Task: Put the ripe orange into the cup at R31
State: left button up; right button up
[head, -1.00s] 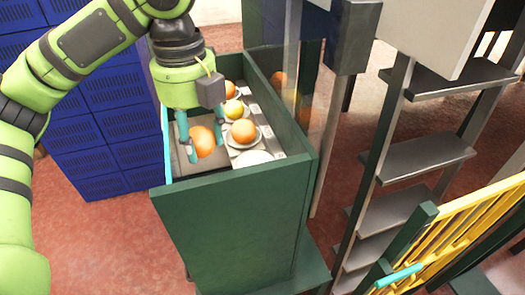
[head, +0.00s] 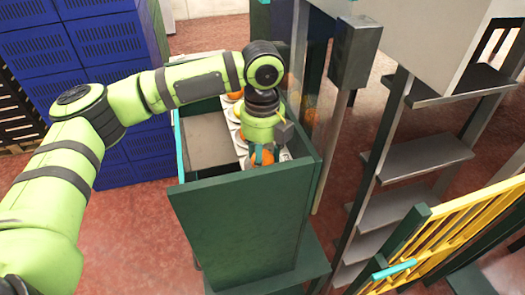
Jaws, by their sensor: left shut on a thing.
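My left gripper (head: 262,156) is inside the green bin, low at its right side, over the row of cups. It is shut on an orange (head: 262,158), of which only a part shows between the fingers. The row of white cups (head: 284,154) runs along the bin's right side and is mostly hidden by my arm and gripper. Other oranges (head: 235,95) show in part behind the gripper. I cannot read any cup label, nor tell whether the held orange touches a cup. My right gripper is not in view.
The green bin (head: 245,215) has high walls around the cups. Its grey left floor (head: 207,140) is bare. A clear panel and post (head: 335,120) stand at its right, with grey steps (head: 415,160) beyond. Blue crates (head: 110,45) are stacked at the left.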

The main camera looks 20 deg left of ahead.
pick_arm(q)
jog(key=shift+f, duration=0.2)
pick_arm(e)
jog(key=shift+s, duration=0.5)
pick_arm(q)
jog(key=o, duration=0.9)
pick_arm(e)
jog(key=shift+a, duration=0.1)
pick_arm(q)
jog(key=shift+w+r, duration=0.1)
jog(key=shift+r, duration=0.15)
notch_tip(320, 180, up, 6)
jog(key=shift+r+b, duration=0.15)
jog(key=shift+b, duration=1)
jog(key=shift+r, duration=0.45)
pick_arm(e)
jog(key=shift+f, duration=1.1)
